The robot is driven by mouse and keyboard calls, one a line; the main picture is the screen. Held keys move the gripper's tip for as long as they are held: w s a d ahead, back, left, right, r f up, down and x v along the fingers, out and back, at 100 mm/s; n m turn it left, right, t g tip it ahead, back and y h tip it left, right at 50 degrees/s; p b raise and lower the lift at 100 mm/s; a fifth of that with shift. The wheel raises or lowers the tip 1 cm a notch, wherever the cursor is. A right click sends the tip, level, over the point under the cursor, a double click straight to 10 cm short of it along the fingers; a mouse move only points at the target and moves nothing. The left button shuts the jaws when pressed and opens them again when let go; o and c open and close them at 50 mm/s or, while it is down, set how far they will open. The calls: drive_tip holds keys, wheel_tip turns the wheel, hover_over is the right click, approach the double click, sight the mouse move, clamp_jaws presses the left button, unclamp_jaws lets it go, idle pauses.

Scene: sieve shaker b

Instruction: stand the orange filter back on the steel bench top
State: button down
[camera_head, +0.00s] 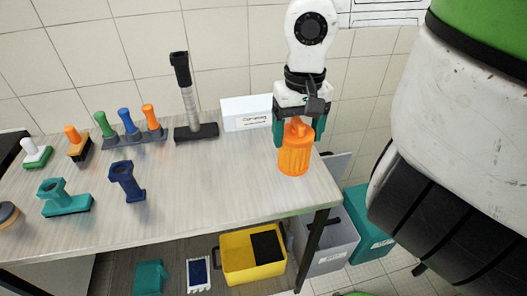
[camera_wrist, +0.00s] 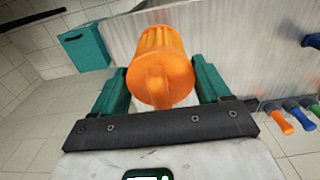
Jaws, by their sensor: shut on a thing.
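The orange filter (camera_head: 294,156), a ribbed cylinder with a knob on top, is upright at the right end of the steel bench top (camera_head: 215,185). My gripper (camera_head: 295,138) is above it with its teal fingers on either side, shut on the filter. In the wrist view the orange filter (camera_wrist: 160,60) sits between the two teal fingers of my gripper (camera_wrist: 165,85). The filter's lower end appears at or just above the bench near its right edge; I cannot tell whether it touches.
A white box (camera_head: 246,113) stands just left of my gripper, with a dark column stand (camera_head: 188,105) beyond it. Several handled brushes or stamps occupy the bench's left half. The bench middle is clear. A yellow bin (camera_head: 240,262) and a grey bin (camera_head: 328,245) are below.

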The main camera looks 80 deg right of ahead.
drive_tip(key=w+d+f+p, duration=0.3)
drive_tip(key=w+d+f, duration=0.3)
drive_tip(key=w+f, duration=0.3)
drive_tip(key=shift+f+p, duration=0.4)
drive_tip(key=shift+f, duration=0.85)
drive_tip(key=shift+f, duration=0.1)
unclamp_jaws()
drive_tip(key=shift+s, duration=0.1)
wheel_tip(320, 180, up, 12)
drive_tip(key=b, duration=0.2)
drive_tip(key=shift+b, duration=0.3)
